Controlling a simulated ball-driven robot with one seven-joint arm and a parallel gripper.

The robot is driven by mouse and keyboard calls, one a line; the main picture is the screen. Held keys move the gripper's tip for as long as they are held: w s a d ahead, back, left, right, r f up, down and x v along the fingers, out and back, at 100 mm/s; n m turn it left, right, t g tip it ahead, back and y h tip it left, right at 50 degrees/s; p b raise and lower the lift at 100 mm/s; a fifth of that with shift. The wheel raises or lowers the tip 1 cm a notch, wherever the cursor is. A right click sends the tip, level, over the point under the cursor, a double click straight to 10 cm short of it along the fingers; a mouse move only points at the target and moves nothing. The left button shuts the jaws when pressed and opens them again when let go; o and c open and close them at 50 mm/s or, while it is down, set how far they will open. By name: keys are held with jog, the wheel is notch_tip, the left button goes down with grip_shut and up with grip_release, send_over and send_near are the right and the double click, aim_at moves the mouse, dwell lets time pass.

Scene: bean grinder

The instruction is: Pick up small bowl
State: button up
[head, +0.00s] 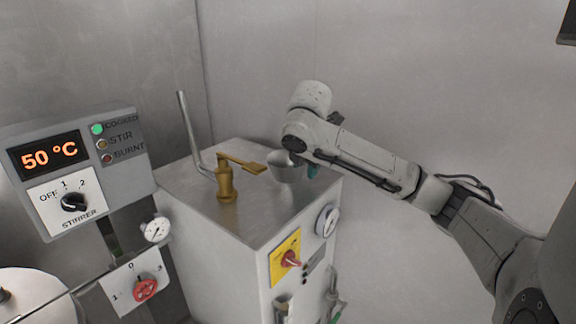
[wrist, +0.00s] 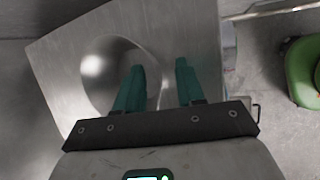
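The small bowl (head: 284,169) is grey metal and stands upright on top of the box-shaped machine, near its back right edge. In the wrist view the bowl (wrist: 96,68) is seen from above and looks empty. My gripper (wrist: 160,66) has two teal fingers, spread apart. The left finger overlaps the bowl's inside and the right finger is past its right rim, so the rim lies between them in this view. Contact with the rim cannot be told. In the head view my wrist hides most of the fingers and part of the bowl.
A brass fitting with a lever (head: 227,180) stands left of the bowl on the machine top (head: 251,218). A metal rod (head: 190,130) rises behind it. A control panel (head: 75,165) stands at left. A green object (wrist: 301,72) lies at the wrist view's right edge. Walls are close behind.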

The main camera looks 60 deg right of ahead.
jog(key=shift+w+d+f, duration=0.1)
jog(key=shift+d+f, duration=0.15)
jog(key=shift+f, duration=0.3)
grip_shut()
